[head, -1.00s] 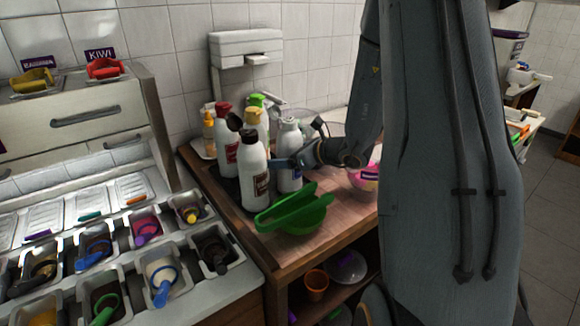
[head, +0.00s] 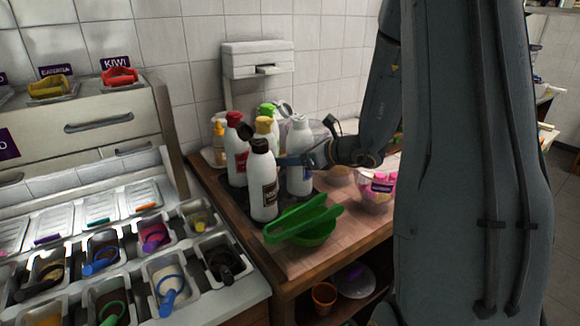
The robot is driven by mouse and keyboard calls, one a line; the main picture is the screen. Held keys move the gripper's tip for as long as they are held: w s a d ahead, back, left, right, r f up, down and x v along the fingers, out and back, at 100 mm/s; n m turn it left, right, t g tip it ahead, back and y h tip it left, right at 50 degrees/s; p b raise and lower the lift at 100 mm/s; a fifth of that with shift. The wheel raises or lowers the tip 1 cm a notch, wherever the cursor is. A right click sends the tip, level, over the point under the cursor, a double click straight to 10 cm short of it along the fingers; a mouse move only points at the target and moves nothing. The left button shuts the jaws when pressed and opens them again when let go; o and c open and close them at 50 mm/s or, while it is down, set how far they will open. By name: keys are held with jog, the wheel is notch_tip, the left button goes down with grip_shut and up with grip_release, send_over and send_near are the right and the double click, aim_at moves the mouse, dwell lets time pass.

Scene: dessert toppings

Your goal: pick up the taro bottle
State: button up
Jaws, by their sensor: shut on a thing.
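The taro bottle (head: 300,176) is white with a pale cap and a bluish-purple label, mostly hidden lower down. It stands out at the right of the bottle group in the head view. My gripper (head: 293,160) reaches in from the right and is shut on its upper body. The bottle is upright and looks slightly raised; its base is partly hidden, so I cannot see the gap clearly. A white bottle with a black cap and brown label (head: 263,185) stands just in front and to the left.
White bottles with a red cap (head: 236,150) and a green cap (head: 267,110) stand close behind. A green scoop-like tool (head: 303,222) lies in front on the wooden counter (head: 345,240). A pink-filled cup (head: 374,190) stands right. Topping trays (head: 168,283) fill the left.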

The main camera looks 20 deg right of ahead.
aim_at(288, 107)
jog(key=o, duration=0.5)
notch_tip(288, 107, up, 14)
jog(key=shift+f+b, duration=0.1)
jog(key=shift+b, duration=0.75)
jog(key=shift+r, duration=0.45)
jog(key=c, duration=0.5)
jog(key=shift+r, duration=0.1)
notch_tip(288, 107, up, 7)
jog(key=p, duration=0.5)
